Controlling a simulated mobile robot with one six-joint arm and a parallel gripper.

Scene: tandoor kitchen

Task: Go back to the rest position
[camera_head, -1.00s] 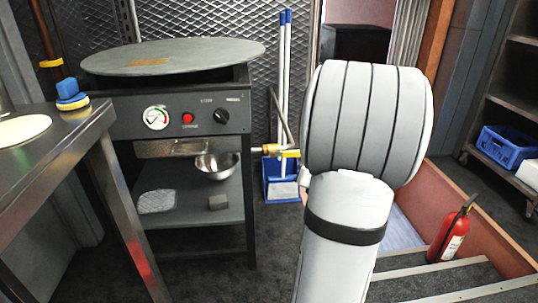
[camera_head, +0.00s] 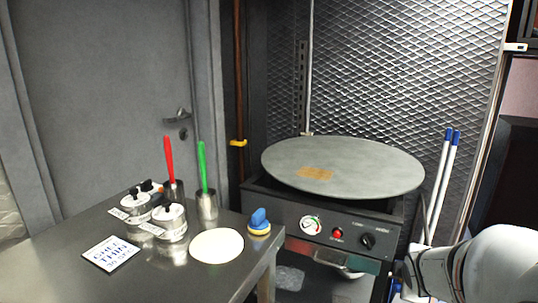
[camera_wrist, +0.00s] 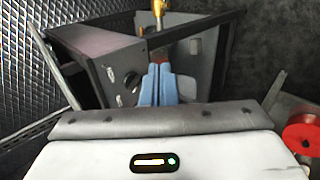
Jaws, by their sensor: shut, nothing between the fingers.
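My gripper (camera_wrist: 160,84) shows in the wrist view as two blue fingers side by side, shut with nothing between them. Beyond it is the dark griddle stand (camera_wrist: 105,75), seen at a tilt, with its knob on the left. I cannot tell how far the fingers are from the stand. In the head view only a white part of my arm shows at the lower right, and the gripper is out of sight. The round griddle plate (camera_head: 345,166) sits on top of the stand with a small brown patch on it.
A steel table (camera_head: 190,275) at left holds a flatbread (camera_head: 216,246), a blue-and-yellow sponge (camera_head: 260,222), lidded pots (camera_head: 170,220), red (camera_head: 168,160) and green (camera_head: 202,168) handled tools in holders and a printed card (camera_head: 110,253). Blue-topped poles (camera_head: 444,175) lean near the mesh wall.

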